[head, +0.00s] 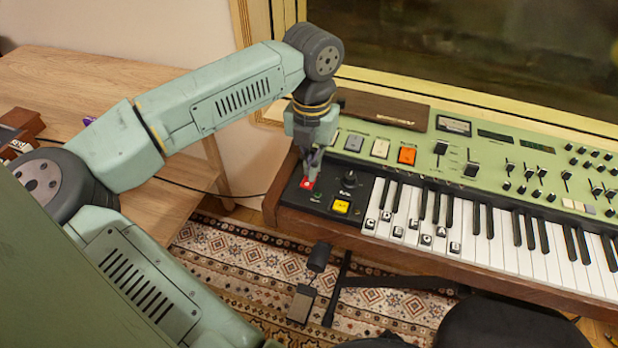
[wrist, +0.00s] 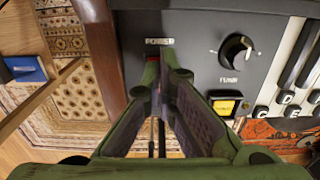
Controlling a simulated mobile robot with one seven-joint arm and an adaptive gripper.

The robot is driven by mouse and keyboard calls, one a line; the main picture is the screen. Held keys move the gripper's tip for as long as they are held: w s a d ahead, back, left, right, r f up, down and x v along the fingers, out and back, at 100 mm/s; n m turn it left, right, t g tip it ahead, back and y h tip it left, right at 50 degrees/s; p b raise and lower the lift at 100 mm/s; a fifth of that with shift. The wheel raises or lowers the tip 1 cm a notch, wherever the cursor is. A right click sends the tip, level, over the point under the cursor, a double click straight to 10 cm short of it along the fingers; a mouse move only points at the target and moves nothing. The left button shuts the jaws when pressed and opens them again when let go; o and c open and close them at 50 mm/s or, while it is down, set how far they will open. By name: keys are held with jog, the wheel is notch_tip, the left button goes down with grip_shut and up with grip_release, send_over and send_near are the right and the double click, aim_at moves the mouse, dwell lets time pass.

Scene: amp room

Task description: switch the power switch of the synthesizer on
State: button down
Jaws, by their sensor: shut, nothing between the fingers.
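The synthesizer (head: 470,142) has a green top panel, a wooden body and a dark control panel at its left end. Its power switch (head: 307,184) is a small red switch on that dark panel. In the wrist view, the POWER label (wrist: 158,41) is plain, but the switch is mostly hidden behind my fingertips; only a sliver of red shows. My gripper (head: 310,172) is shut and empty, pointing down with its tips right at the switch. The wrist view shows the fingertips (wrist: 160,58) just below the label. I cannot tell whether they touch the switch or which way it is set.
A black knob (head: 350,180) and a yellow button (head: 341,206) sit close to the right of the switch. White keys (head: 490,240) extend farther right. A wooden desk (head: 100,85) stands at the left. A black seat (head: 510,322) and a pedal (head: 302,302) are below.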

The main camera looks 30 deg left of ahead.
jog(key=shift+f, duration=0.3)
jog(key=shift+r, duration=0.15)
jog(key=shift+r+p, duration=1.45)
jog(key=shift+r, duration=1.95)
